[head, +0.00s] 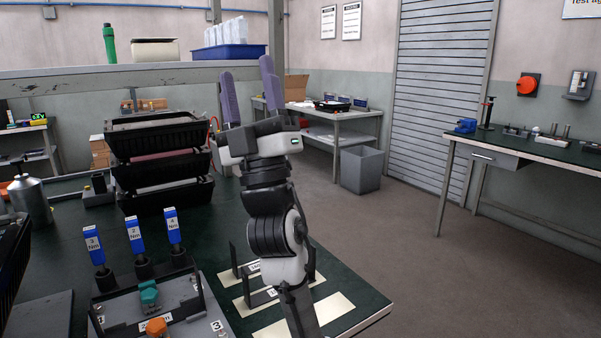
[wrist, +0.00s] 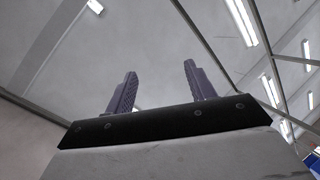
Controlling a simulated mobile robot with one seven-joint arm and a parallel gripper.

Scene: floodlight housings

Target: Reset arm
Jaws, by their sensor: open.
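My gripper (head: 248,88) is raised over the right part of the dark green workbench (head: 345,285) in the head view. Its two purple-grey fingers point up and stand apart, with nothing between them. In the wrist view my gripper (wrist: 158,90) is also open and empty, against the ceiling and its lights. My arm rises upright from the bottom of the head view and covers part of the bench and the floor behind it.
Stacked black trays (head: 160,165) stand left of my gripper. Blue-handled torque drivers (head: 134,236) stand behind a grey fixture (head: 190,292). Black brackets (head: 258,298) lie on pale cards beside my arm. A silver bottle (head: 32,202) is at left.

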